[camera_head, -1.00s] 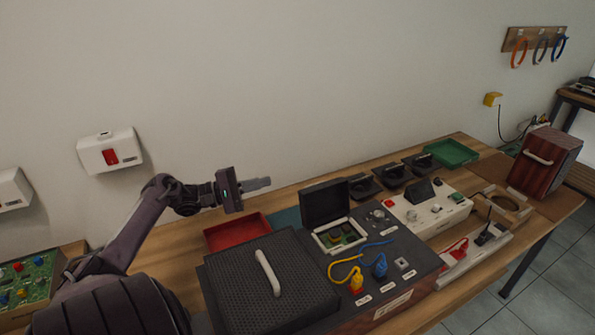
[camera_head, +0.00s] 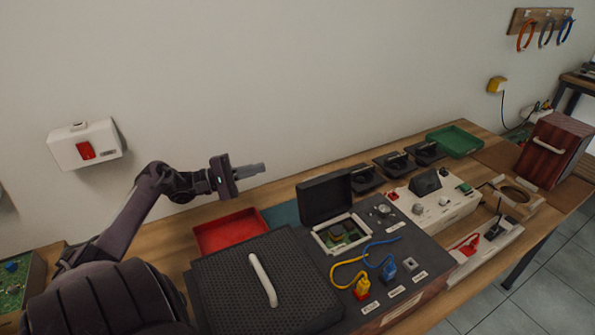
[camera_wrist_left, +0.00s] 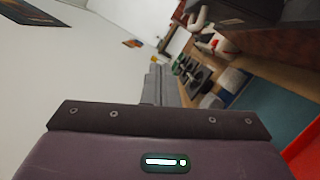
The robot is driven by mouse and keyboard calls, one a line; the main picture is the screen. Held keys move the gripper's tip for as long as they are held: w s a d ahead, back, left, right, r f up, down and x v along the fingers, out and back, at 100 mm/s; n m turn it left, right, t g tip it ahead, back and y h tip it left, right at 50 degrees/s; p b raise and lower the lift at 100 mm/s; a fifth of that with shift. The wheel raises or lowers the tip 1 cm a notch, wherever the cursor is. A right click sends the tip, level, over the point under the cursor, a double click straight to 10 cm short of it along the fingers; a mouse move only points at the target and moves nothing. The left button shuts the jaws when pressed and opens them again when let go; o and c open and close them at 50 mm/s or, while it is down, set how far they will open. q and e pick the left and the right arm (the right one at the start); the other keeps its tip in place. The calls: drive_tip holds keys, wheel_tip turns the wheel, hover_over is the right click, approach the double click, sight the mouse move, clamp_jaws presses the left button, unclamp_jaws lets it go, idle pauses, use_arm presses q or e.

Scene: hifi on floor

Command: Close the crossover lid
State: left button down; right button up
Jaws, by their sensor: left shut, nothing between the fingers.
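The crossover lid (camera_head: 325,198) is a dark square lid standing open, roughly upright, at the back of the crossover box (camera_head: 343,238) in the head view. Green circuit parts show inside the pale-rimmed box. My left gripper (camera_head: 258,170) is shut and empty, held in the air to the left of and behind the lid, above the back of the bench. It points right and is apart from the lid. Its shut fingers (camera_wrist_left: 158,85) also show in the left wrist view. My right gripper is in neither view.
A black grille with a white handle (camera_head: 263,280) lies in front. A red tray (camera_head: 228,232) is below my left gripper. Yellow and blue plugs (camera_head: 362,287) stand right of the grille. A white control unit (camera_head: 437,200) and green tray (camera_head: 455,141) are further right.

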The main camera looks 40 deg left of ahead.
sight(321, 194)
use_arm(q)
wheel_tip(321, 194, down, 7)
drive_tip(key=b, duration=0.6)
drive_tip(key=w+d+r+p, duration=0.3)
drive_tip(key=w+d+p, duration=0.1)
drive_tip(key=w+d, duration=0.3)
drive_tip(key=shift+w+d+r, duration=0.2)
drive_tip(key=shift+w+d, duration=0.2)
drive_tip(key=shift+d, duration=0.2)
